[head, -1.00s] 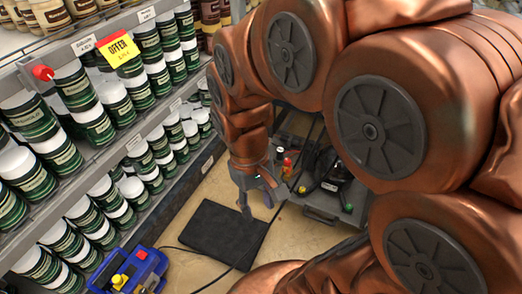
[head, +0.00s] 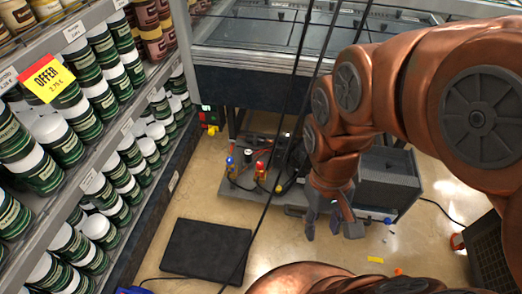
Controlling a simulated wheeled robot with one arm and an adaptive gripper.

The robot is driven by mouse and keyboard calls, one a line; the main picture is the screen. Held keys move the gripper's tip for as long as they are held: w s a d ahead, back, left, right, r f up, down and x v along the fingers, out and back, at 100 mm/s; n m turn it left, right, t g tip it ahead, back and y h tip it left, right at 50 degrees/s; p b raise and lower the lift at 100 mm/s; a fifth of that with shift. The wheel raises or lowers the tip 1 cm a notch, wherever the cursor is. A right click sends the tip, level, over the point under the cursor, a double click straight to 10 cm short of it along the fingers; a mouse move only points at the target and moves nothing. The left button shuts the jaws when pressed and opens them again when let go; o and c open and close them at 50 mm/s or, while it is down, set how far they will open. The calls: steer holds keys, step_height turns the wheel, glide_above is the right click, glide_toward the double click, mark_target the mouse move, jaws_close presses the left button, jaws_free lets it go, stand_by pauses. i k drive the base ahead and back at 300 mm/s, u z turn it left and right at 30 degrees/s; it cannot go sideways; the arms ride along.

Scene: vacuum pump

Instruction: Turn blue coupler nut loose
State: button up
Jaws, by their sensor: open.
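A small blue-topped fitting (head: 229,161) stands at the left end of a low grey wheeled cart, beside a red-topped fitting (head: 260,168) with a yellow body. The blue top may be the coupler nut; it is too small to be sure. My gripper (head: 331,226) is open and points down in front of the cart. It is right of both fittings and apart from them, with nothing seen between its fingers. My arm hides part of the cart's middle.
The low cart (head: 290,209) carries dark equipment and hoses. Shelves of green-and-white jars (head: 115,185) line the left side. A flat black panel (head: 205,249) lies on the floor. Dark cables cross the view. A dark slatted box (head: 490,252) stands at right.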

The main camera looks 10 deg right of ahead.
mark_target(229, 161)
steer(key=z, duration=0.1)
steer(key=k, duration=0.75)
steer(key=u, duration=1.6)
steer(key=i, duration=1)
